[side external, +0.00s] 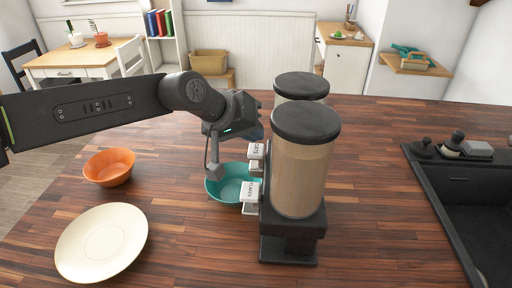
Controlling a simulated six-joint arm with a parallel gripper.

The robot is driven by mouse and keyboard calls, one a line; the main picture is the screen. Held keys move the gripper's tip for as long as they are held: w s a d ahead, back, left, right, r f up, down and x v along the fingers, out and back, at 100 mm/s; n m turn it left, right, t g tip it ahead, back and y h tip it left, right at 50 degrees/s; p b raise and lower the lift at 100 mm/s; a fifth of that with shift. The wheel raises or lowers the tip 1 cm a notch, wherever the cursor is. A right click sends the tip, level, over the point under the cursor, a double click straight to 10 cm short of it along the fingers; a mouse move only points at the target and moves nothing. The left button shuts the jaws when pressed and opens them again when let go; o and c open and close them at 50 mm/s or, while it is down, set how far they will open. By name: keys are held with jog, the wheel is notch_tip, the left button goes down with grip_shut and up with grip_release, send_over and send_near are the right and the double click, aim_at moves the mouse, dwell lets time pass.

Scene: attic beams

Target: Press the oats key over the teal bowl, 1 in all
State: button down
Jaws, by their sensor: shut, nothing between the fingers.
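A dispenser with two black-lidded canisters stands on the wooden counter. The near canister (300,178) holds light brown contents; the far canister (301,87) is mostly hidden behind it. Two white keys stick out from its left side. The far key (257,151) seems to be lettered oats, and the near key (251,191) seems to read flakes; the print is small. The teal bowl (215,190) sits on the counter below the keys, partly under the near one. My gripper (215,168) is shut and empty, pointing down over the bowl's left part, left of both keys and apart from them.
An orange bowl (109,167) and a cream plate (102,243) lie on the left of the counter (190,250). A black sink (470,205) is at the right. The counter's front middle is clear.

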aim_at(258, 146)
jog(key=shift+f, duration=0.1)
dwell(0.5)
jog(key=shift+f, duration=0.35)
jog(key=shift+f, duration=1.2)
dwell(0.9)
jog(key=shift+r, duration=1.65)
jog(key=shift+r, duration=2.5)
